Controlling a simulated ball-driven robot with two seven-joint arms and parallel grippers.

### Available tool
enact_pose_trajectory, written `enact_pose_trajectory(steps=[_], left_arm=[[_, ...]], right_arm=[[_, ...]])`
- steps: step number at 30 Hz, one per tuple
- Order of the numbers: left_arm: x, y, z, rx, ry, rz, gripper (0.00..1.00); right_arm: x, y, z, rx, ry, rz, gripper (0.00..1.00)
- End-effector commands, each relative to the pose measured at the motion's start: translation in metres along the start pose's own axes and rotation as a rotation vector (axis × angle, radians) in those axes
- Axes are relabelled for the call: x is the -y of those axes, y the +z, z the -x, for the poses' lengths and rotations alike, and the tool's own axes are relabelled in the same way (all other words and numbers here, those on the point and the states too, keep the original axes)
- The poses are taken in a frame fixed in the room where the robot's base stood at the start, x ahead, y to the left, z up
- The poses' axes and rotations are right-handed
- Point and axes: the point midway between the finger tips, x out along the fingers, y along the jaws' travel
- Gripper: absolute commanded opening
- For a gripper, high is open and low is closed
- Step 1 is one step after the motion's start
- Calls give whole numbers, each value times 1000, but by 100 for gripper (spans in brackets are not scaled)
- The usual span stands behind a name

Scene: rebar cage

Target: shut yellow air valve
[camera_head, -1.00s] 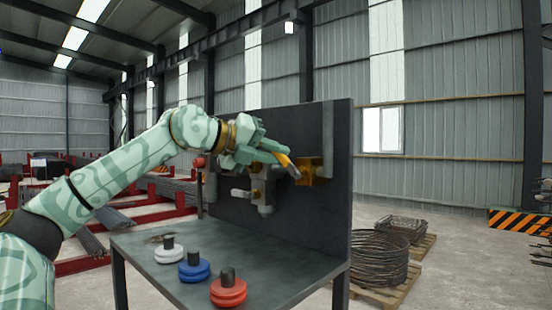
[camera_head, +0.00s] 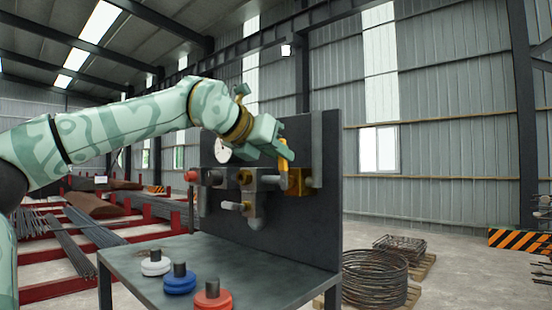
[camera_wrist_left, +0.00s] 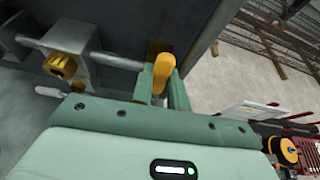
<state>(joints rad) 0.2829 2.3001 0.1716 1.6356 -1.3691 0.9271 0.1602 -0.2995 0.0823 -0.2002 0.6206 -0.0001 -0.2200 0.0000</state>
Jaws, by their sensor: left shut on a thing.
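The yellow air valve shows as a brass body (camera_head: 300,181) on the dark upright panel, with a yellow lever (camera_head: 284,156) that stands roughly upright in the head view. My left gripper (camera_head: 281,153) is at this lever, with its arm coming in from the left. In the left wrist view the yellow lever (camera_wrist_left: 164,68) sits between the two green fingers (camera_wrist_left: 161,88), and the gripper is shut on it. The fingers hide part of the lever. My right gripper is not in view.
Grey pipework (camera_head: 257,195) with a brass fitting and a red knob (camera_head: 191,176) is left of the valve. A white-faced gauge (camera_head: 222,151) is behind the arm. White, blue (camera_head: 180,280) and red pieces stand on the bench (camera_head: 135,262). Coiled wire (camera_head: 375,278) lies right.

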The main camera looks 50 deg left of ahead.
Motion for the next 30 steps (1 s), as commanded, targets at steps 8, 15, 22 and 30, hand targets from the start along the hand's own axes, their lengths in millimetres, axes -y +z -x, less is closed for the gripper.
enact_pose_trajectory(steps=[8,15,22,30], left_arm=[[3,-1,-1,-3,24,-58,0],[3,-1,-1,-3,27,-66,0],[3,-1,-1,-3,26,-66,24],[3,-1,0,-1,26,-64,38]], right_arm=[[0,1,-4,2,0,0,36],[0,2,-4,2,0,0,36],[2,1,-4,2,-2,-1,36],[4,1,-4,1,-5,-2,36]])
